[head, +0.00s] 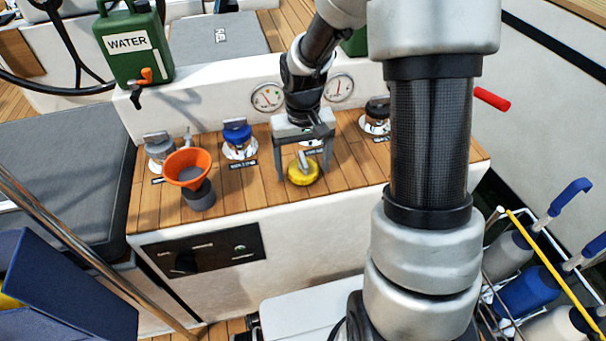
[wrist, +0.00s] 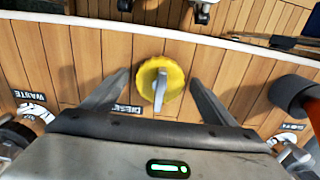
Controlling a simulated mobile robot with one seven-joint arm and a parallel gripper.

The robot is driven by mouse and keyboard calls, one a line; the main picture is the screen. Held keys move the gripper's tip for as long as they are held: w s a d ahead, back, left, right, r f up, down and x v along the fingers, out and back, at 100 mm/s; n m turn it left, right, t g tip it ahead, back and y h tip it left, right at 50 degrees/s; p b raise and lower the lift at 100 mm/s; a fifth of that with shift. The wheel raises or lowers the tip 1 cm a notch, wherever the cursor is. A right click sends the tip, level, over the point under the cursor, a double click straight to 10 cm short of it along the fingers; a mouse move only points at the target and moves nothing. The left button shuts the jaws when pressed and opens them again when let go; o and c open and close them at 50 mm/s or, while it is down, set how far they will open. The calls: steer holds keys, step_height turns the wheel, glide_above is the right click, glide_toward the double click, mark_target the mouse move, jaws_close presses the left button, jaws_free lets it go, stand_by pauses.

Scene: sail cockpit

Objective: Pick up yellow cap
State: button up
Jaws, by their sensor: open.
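The yellow cap (head: 303,171) is round with a scalloped edge and a grey raised handle bar across its top. It lies on the wooden counter near the front edge. My gripper (head: 306,175) is open above the counter, its fingers on either side of the cap. In the wrist view the cap (wrist: 160,84) shows between and slightly beyond the two open fingertips (wrist: 160,80). I see no clear contact between the fingers and the cap.
An orange funnel (head: 188,168) on a dark grey base and a blue-capped fitting (head: 238,140) stand left of the gripper. A black-capped fitting (head: 376,115) is to the right. Two gauges are on the white wall behind. A green water can (head: 133,45) stands at the upper left.

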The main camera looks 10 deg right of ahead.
steer(key=shift+f, duration=0.15)
steer(key=shift+c, duration=0.4)
steer(key=c, duration=1.2)
step_height(320, 180, up, 11)
steer(key=p, duration=0.4)
step_height(320, 180, up, 2)
steer(key=shift+r+p, duration=0.1)
steer(key=shift+p, duration=0.9)
